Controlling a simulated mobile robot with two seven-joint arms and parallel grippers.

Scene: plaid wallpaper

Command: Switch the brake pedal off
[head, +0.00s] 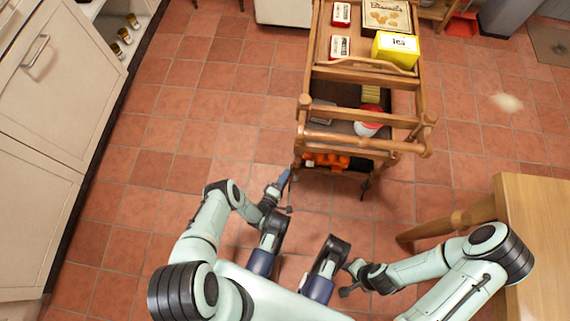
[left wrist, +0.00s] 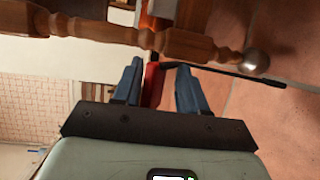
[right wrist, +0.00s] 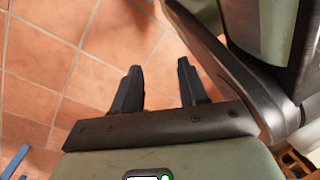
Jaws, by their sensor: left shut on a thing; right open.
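In the left wrist view a red pedal-like piece (left wrist: 152,84), which I take to be the brake pedal, sits between the fingers of my left gripper (left wrist: 158,78). A thin black bar (left wrist: 225,71) runs from it to the right, below a turned wooden leg. My left gripper is shut on the red piece; its far end is partly hidden by the fingers. In the head view my left gripper (head: 284,180) is low beside the trolley's front left leg; the pedal is not clear there. My right gripper (right wrist: 160,82) is open and empty.
The wooden trolley (head: 370,72) carries a yellow tea box (head: 396,49), other boxes and a red-and-white ball (head: 368,122) on its shelves. White cabinets (head: 45,90) line the left. A wooden table (head: 535,225) stands at the right. Tiled floor is clear left of the trolley.

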